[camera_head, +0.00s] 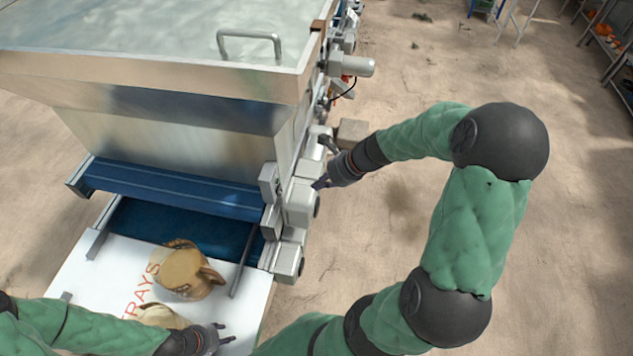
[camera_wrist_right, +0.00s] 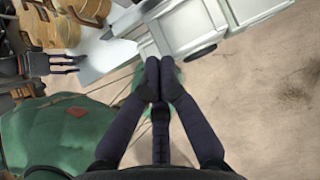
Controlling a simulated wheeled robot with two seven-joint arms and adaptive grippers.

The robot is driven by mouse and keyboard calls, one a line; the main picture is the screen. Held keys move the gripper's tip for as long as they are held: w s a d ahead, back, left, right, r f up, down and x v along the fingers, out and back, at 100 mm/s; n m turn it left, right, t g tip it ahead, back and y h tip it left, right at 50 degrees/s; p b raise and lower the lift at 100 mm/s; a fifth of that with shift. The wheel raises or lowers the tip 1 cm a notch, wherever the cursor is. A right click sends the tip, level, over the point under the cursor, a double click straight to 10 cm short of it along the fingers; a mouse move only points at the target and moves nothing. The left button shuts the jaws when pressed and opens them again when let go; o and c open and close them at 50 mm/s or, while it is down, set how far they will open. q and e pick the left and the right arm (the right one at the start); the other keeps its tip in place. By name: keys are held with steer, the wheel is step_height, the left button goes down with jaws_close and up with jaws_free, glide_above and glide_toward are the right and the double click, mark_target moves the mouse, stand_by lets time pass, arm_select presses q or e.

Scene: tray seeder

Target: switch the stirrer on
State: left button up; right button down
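The tray seeder has a large metal hopper (camera_head: 190,75) at the upper left, with several grey boxes down its right side. My right gripper (camera_head: 320,183) is beside one grey housing (camera_head: 299,208); I cannot tell whether they touch. In the right wrist view my right gripper (camera_wrist_right: 160,82) has its fingertips together with nothing between them, just below a grey housing (camera_wrist_right: 188,28). I cannot make out the stirrer or its switch. My left gripper (camera_head: 224,333) is low over the white board, fingers apart and empty; it also shows in the right wrist view (camera_wrist_right: 80,64).
A motor (camera_head: 356,66) juts from the machine's right side. The floor to the right is open, with shelving (camera_head: 607,42) far off.

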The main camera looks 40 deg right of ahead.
mark_target(279, 190)
arm_select(q)
steer(key=shift+f+b, duration=0.5)
steer(key=shift+f, duration=0.1)
arm_select(e)
steer(key=x, duration=0.7)
steer(key=shift+s, duration=0.1)
arm_select(q)
steer(key=shift+r, duration=0.2)
arm_select(e)
steer(key=shift+w+a+f, duration=0.15)
steer(key=shift+w+a, duration=0.35)
steer(key=shift+w, duration=0.1)
steer(key=shift+w+a+f, duration=0.15)
steer(key=shift+w+a, duration=0.4)
steer(key=shift+w, duration=0.05)
steer(key=shift+w+a, duration=0.3)
steer(key=shift+w, duration=0.1)
steer(key=shift+f, duration=0.1)
steer(key=shift+w+a, duration=0.1)
